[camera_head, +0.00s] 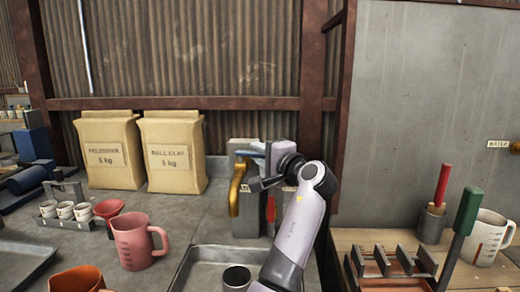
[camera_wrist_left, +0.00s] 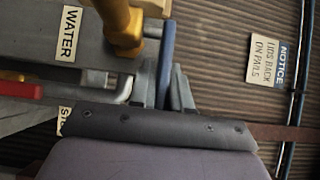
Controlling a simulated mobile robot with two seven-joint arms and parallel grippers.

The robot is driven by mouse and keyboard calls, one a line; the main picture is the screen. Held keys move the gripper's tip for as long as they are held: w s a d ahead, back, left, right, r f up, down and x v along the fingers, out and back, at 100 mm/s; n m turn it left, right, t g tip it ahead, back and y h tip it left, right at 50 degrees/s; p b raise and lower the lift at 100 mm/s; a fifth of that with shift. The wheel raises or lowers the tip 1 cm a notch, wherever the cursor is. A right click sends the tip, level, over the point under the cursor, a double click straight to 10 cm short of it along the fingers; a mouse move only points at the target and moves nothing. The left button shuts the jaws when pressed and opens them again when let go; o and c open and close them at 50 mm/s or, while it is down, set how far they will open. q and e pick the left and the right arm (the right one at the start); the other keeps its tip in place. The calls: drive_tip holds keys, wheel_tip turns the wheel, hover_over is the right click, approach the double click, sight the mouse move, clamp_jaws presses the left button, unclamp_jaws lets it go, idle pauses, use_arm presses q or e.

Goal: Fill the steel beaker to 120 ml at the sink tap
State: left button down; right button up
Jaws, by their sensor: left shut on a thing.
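The steel beaker (camera_head: 237,280) stands upright in the sink (camera_head: 198,257), cut off by the bottom of the head view. Its inside is dark and I cannot read a level. The brass tap spout (camera_head: 236,188) points down above it; I cannot make out a water stream. My left gripper (camera_head: 258,163) is at the top of the tap block, shut on the blue tap lever (camera_head: 247,153). The blue lever (camera_wrist_left: 166,62) also shows in the left wrist view, beside the WATER label (camera_wrist_left: 69,34) and brass pipe (camera_wrist_left: 124,28). My right gripper is not in view.
A red handle (camera_head: 270,209) is on the tap block. A pink measuring jug (camera_head: 138,243) and a rack of small cups (camera_head: 66,212) stand left of the sink. Two clay bags (camera_head: 110,152) (camera_head: 173,155) stand behind. Tools and a white jug (camera_head: 487,240) are on the right bench.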

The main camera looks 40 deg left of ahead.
use_arm(q)
drive_tip(key=shift+s+d+r+m+t+h+p, duration=0.15)
drive_tip(key=shift+m+t+p, duration=0.25)
drive_tip(key=shift+t, duration=0.2)
drive_tip(key=shift+s+d+m+t+h+p, duration=0.15)
drive_tip(key=shift+m+t+p, duration=0.25)
drive_tip(key=shift+t, duration=0.2)
drive_tip(key=shift+s+m+t+h+p, duration=0.1)
drive_tip(key=shift+m+t+h+p, duration=0.2)
drive_tip(key=shift+m+t+p, duration=0.3)
drive_tip(key=shift+f, duration=0.2)
drive_tip(key=c, duration=1.2)
unclamp_jaws()
drive_tip(key=shift+o, duration=0.2)
drive_tip(key=shift+d, duration=0.1)
drive_tip(key=b+v, duration=0.1)
drive_tip(key=v, duration=0.5)
drive_tip(key=shift+d+b, duration=0.15)
drive_tip(key=shift+b, duration=0.2)
drive_tip(key=shift+s+d, duration=0.25)
drive_tip(key=shift+d, duration=0.1)
